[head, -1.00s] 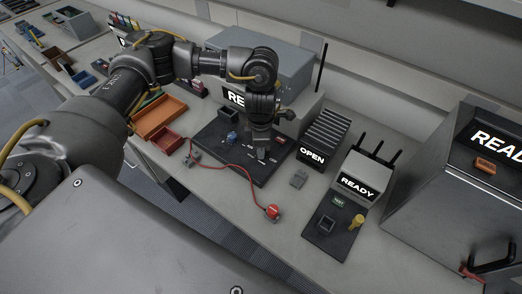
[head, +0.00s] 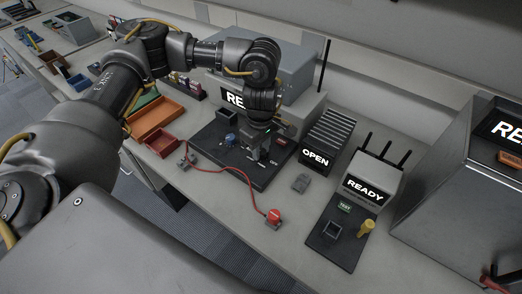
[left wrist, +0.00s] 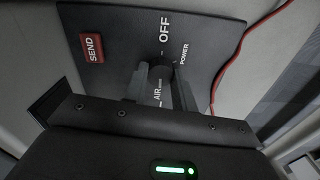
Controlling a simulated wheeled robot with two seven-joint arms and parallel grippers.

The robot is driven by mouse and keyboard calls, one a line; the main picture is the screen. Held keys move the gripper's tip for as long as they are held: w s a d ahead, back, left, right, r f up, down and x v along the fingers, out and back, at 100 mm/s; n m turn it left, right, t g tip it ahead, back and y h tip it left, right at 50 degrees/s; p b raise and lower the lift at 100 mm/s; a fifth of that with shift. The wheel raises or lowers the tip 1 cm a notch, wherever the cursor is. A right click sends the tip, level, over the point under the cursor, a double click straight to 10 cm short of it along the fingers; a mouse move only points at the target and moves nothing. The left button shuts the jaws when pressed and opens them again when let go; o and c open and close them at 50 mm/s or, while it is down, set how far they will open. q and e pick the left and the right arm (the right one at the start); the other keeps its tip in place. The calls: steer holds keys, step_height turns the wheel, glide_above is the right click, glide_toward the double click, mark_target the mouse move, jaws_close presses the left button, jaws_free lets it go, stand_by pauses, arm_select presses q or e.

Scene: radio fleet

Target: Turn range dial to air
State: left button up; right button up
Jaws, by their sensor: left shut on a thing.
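My left gripper (head: 257,153) points down at the black control panel (head: 213,151) of the grey radio in the head view. In the left wrist view, my left gripper (left wrist: 158,90) has its fingers on either side of a dark round dial (left wrist: 159,63) and is shut on it. Around the dial are the white labels OFF, POWER and AIR; AIR lies on the gripper side, partly between the fingers. The fingers hide much of the dial, and I cannot tell its exact pointer setting. A red SEND button (left wrist: 92,47) is on the same panel. My right gripper is not in view.
A blue knob (head: 229,138) is on the panel left of my gripper. The finned OPEN box (head: 328,136) and the READY unit (head: 371,180) stand to the right. Trays (head: 151,118) are at left.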

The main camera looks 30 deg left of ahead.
mark_target(261, 151)
arm_select(q)
steer(key=shift+r+m, duration=0.1)
steer(key=shift+m, duration=0.3)
steer(key=o, duration=1)
step_height(261, 151, up, 11)
stand_by(0.6)
